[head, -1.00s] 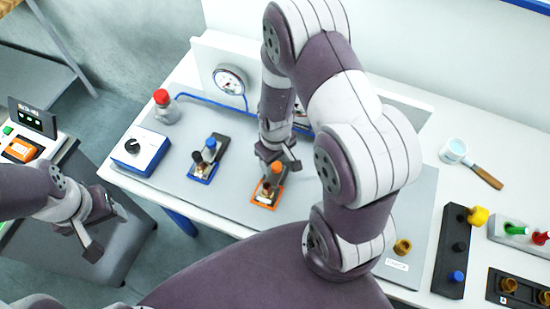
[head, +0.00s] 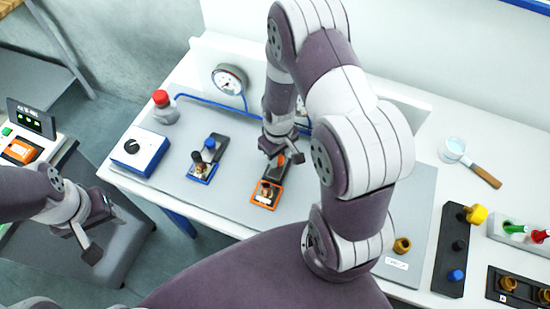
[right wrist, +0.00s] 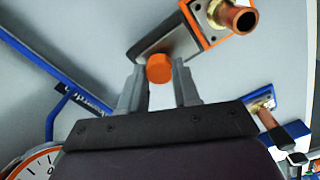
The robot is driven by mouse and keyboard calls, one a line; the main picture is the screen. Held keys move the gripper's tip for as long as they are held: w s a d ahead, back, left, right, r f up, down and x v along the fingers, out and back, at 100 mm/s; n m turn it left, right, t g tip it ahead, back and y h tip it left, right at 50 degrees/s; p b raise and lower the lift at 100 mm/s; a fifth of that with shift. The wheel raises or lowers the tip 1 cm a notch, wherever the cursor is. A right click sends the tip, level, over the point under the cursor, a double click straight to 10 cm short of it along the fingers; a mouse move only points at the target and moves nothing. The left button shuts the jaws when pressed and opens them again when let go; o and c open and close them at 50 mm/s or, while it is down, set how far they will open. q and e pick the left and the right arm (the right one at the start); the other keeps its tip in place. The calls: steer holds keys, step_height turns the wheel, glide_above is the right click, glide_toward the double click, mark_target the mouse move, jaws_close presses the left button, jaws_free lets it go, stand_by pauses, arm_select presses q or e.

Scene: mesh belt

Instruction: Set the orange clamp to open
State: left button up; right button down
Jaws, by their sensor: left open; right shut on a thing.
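The orange clamp (head: 265,198) lies on the grey mat, an orange-edged plate with a copper pipe end at its near part. Its dark lever (head: 276,174) lies back toward the far side, away from the pipe end. My right gripper (head: 282,155) is at the lever's far end, shut on its orange knob. In the right wrist view the orange knob (right wrist: 159,68) sits between the two grey fingertips, and the clamp's copper pipe (right wrist: 240,18) is clear of the lever. My left gripper (head: 95,240) is open and empty, off the table's left side.
A blue clamp (head: 203,170) with its lever raised stands left of the orange one. A blue box with a black dial (head: 140,150), a red-capped bottle (head: 163,108) and a gauge (head: 229,80) are close by. A black rack (head: 455,250) is at right. My right arm hides the mat's middle.

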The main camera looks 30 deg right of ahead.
mark_target(280, 156)
steer(key=c, duration=0.8)
jaws_free()
steer(key=shift+w+d+r, duration=0.1)
steer(key=shift+d, duration=0.05)
arm_select(q)
steer(key=shift+d, duration=0.3)
arm_select(e)
steer(key=shift+d, duration=0.15)
steer(key=shift+r, duration=0.2)
arm_select(q)
steer(key=shift+a+f+b, duration=0.1)
steer(key=shift+f+b, duration=0.85)
arm_select(e)
step_height(280, 156, up, 12)
steer(key=shift+r, duration=0.1)
arm_select(q)
steer(key=shift+f+b, duration=1.7)
arm_select(e)
steer(key=s+a+f+m+t, duration=0.1)
steer(key=s+a+m, duration=0.1)
steer(key=s+a, duration=0.2)
steer(key=shift+s+a+f+m, duration=0.2)
steer(key=shift+s+a+m, duration=0.15)
steer(key=shift+s, duration=0.7)
